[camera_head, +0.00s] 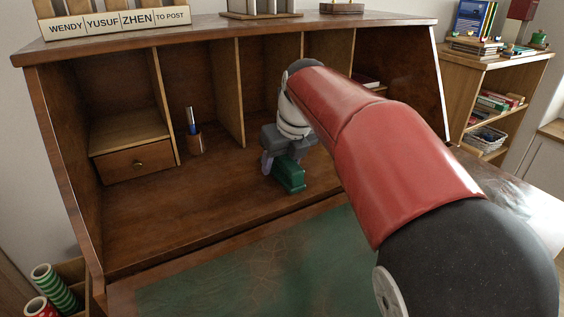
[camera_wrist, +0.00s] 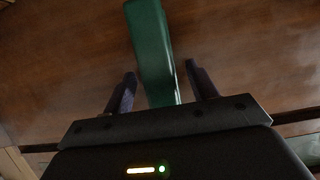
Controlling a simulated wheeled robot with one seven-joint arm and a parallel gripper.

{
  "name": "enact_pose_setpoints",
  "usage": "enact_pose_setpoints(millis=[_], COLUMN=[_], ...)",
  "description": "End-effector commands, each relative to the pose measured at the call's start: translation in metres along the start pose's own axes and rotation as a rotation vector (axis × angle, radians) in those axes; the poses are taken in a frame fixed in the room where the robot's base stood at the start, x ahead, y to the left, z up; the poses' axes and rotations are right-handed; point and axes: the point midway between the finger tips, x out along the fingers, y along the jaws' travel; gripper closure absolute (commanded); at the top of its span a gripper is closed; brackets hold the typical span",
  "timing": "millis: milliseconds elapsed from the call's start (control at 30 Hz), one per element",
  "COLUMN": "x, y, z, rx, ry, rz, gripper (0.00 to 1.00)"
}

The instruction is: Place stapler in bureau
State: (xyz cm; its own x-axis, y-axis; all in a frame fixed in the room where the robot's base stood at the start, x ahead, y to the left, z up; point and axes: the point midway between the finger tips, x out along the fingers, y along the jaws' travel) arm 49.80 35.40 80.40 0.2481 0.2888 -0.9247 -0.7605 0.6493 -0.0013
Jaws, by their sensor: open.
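A dark green stapler (camera_head: 289,175) rests on the wooden floor inside the bureau (camera_head: 180,218), near the middle and behind the front ledge. My gripper (camera_head: 279,168) is right at the stapler, reaching in from the right. In the wrist view the stapler (camera_wrist: 150,50) lies lengthwise between the two dark fingers of my gripper (camera_wrist: 160,82). The fingers are open, with a gap visible on both sides of the stapler. My arm hides part of the bureau's right side.
A pen holder (camera_head: 195,143) stands on the bureau floor to the left, beside a small drawer (camera_head: 138,163). Upright dividers (camera_head: 227,92) split the back. The green writing surface (camera_head: 240,270) in front is clear. A bookshelf (camera_head: 470,75) stands at right.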

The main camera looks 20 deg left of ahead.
Motion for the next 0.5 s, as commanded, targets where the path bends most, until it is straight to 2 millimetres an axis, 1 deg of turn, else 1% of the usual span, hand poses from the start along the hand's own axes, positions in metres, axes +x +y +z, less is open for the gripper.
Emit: enact_pose_setpoints(millis=[300, 400, 500], x=[-0.067, -0.086, -0.1], y=[-0.001, -0.001, -0.001], z=[0.0, 0.0, 0.0], rx=[0.0, 0.0, 0.0], ry=[-0.004, -0.005, -0.002], rz=[0.0, 0.0, -0.001], gripper=[0.42, 0.42, 0.42])
